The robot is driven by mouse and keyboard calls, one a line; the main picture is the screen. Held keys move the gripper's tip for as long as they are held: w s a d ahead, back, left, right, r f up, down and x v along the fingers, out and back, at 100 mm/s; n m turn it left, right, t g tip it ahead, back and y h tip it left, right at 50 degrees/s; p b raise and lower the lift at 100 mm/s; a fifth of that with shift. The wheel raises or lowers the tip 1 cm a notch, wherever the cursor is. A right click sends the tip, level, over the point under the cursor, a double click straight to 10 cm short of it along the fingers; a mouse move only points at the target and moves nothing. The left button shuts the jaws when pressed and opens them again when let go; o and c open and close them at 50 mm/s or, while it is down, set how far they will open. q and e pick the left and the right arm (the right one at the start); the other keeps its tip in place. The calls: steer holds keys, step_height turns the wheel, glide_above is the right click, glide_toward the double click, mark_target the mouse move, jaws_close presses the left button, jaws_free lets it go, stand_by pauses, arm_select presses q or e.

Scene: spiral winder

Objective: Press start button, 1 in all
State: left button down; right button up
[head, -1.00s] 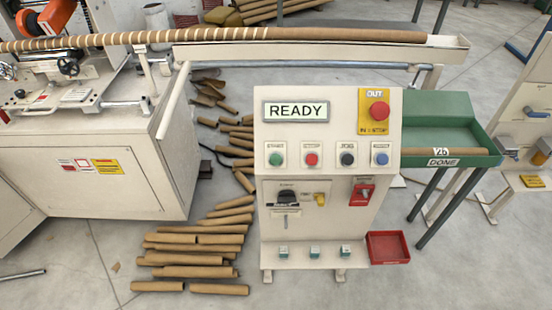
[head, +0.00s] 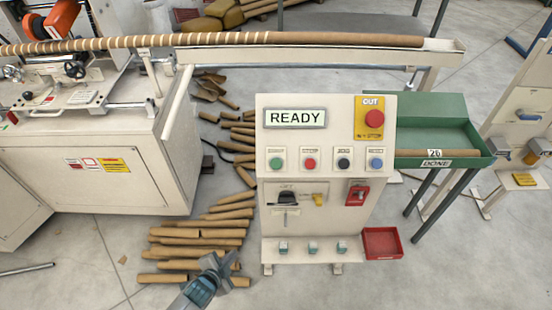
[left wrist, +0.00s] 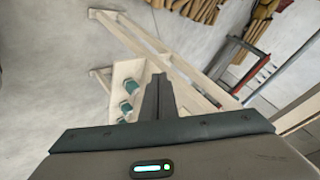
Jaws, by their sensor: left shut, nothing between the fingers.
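The control panel (head: 330,220) stands upright in the middle of the head view, with a READY display (head: 295,118) at its top left. The green start button (head: 276,164) is leftmost in the row of buttons, its small label too blurred to read surely. My left gripper (head: 222,264) is at the bottom, left of and below the panel, shut and empty, apart from the button. In the left wrist view the shut fingers (left wrist: 158,82) point toward the panel's lower ledge with its small green-topped parts (left wrist: 126,107). My right gripper is not in view.
Red (head: 310,164), black (head: 344,164) and blue (head: 376,164) buttons share the row. A red OUT mushroom button (head: 374,118) sits above. Cardboard tubes (head: 195,236) lie left of the panel. A green DONE tray (head: 440,130) stands right, a red bin (head: 382,243) low beside the panel.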

arm_select(q)
steer(key=w+d+r+m+t+h+p, duration=0.1)
steer(key=w+d+r+m, duration=0.2)
steer(key=r, duration=0.6)
steer(key=w+d+r+m+t+h+p, duration=0.1)
steer(key=w+d+r+m+h+p, duration=0.2)
steer(key=r, duration=0.7)
steer(key=m+t+h+p, duration=0.1)
steer(key=m+t+h, duration=0.1)
steer(key=m+h, duration=0.15)
glide_toward(276, 164)
steer(key=s+d+r, duration=0.3)
steer(key=d+r, duration=0.2)
steer(key=r, duration=0.2)
steer(key=shift+r+m+y, duration=0.15)
steer(key=shift+m+y, duration=0.3)
steer(key=w+f+b, duration=0.5)
steer(key=w+b, duration=0.1)
steer(key=shift+w+f, duration=0.35)
